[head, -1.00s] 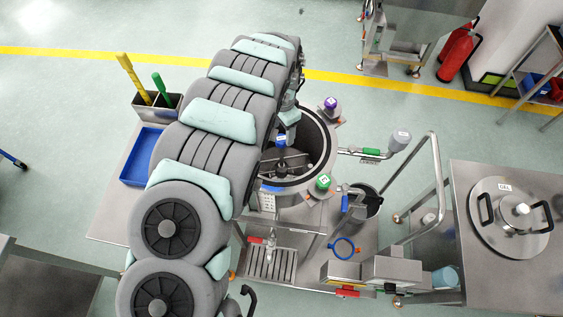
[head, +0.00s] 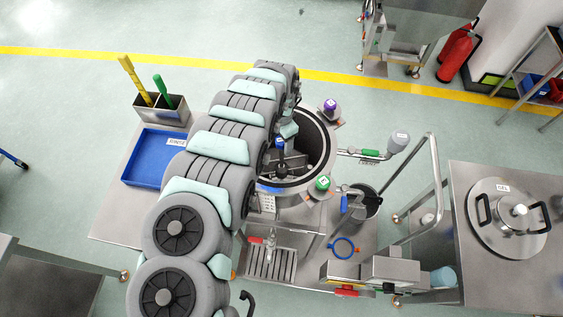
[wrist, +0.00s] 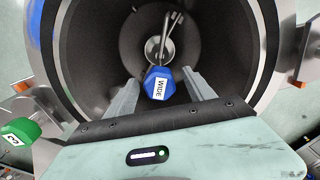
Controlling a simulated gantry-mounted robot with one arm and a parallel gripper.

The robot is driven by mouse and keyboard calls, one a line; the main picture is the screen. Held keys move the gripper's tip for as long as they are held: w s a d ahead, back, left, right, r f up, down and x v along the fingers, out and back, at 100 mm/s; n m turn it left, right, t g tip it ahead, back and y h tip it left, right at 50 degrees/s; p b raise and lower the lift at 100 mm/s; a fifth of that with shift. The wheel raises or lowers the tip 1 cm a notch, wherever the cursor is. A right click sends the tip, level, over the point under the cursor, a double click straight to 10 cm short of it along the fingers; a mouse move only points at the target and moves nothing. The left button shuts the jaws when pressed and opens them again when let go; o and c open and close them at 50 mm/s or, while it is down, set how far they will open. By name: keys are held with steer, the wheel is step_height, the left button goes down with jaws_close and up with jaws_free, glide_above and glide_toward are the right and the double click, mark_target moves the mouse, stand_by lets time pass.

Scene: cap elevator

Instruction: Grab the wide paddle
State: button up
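The wide paddle has a blue, faceted head (wrist: 160,84) labelled "WIDE". In the wrist view its metal shaft runs from the head down into the round steel vessel (wrist: 88,60). In the head view the blue top (head: 280,142) shows inside the vessel's opening, with the dark shaft below it. My gripper (wrist: 162,88) is open, with one finger on each side of the blue head and a visible gap on both sides. In the head view my gripper is mostly hidden behind my arm. The paddle's lower end is unclear.
A purple-topped fitting (head: 330,104) and a green-topped one (head: 322,183) stand at the vessel's rim. A blue tray (head: 150,183) and a holder (head: 160,108) with yellow and green handles are left of my arm. A pipe with a green grip (head: 370,153) juts right.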

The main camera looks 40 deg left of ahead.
jaws_close()
stand_by(0.5)
stand_by(0.3)
